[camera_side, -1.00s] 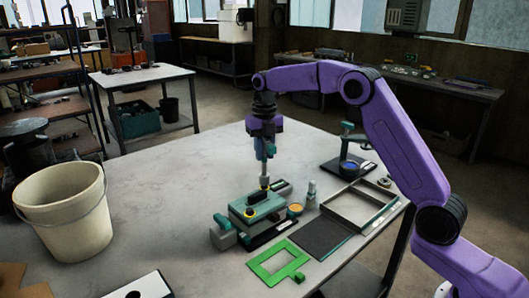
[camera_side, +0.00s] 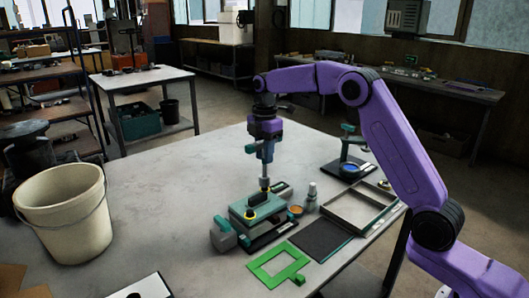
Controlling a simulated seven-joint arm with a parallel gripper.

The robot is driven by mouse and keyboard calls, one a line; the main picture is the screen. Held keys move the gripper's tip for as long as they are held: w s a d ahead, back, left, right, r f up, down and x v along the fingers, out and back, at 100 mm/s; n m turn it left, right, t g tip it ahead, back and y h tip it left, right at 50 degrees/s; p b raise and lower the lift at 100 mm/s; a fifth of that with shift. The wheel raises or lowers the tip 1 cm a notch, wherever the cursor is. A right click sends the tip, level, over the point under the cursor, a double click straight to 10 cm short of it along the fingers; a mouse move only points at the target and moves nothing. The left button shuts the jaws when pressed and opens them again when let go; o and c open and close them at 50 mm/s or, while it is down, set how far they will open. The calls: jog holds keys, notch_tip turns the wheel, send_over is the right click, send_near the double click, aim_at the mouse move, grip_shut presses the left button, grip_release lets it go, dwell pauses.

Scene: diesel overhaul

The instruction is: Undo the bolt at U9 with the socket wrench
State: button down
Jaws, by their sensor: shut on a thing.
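My gripper (camera_side: 266,146) points down above the teal block (camera_side: 257,209) and is shut on the socket wrench (camera_side: 264,182). The wrench stands upright below the jaws, and its lower end meets the far right part of the block. A yellow ring or bolt head (camera_side: 250,213) shows at the block's near left. The bolt under the wrench is too small and partly hidden to make out. I cannot read any U9 mark. The block sits in a grey vise-like fixture (camera_side: 223,238).
A small bottle (camera_side: 311,196) and a stand (camera_side: 347,168) are behind. A cream bucket (camera_side: 65,215) stands left, with bare table between.

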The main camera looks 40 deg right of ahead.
jog(key=m, duration=0.4)
jog(key=shift+m, duration=0.3)
jog(key=m, duration=0.4)
jog(key=shift+a, duration=0.1)
jog(key=m, duration=0.4)
jog(key=shift+m, duration=0.4)
jog(key=m, duration=0.5)
jog(key=shift+f, duration=0.1)
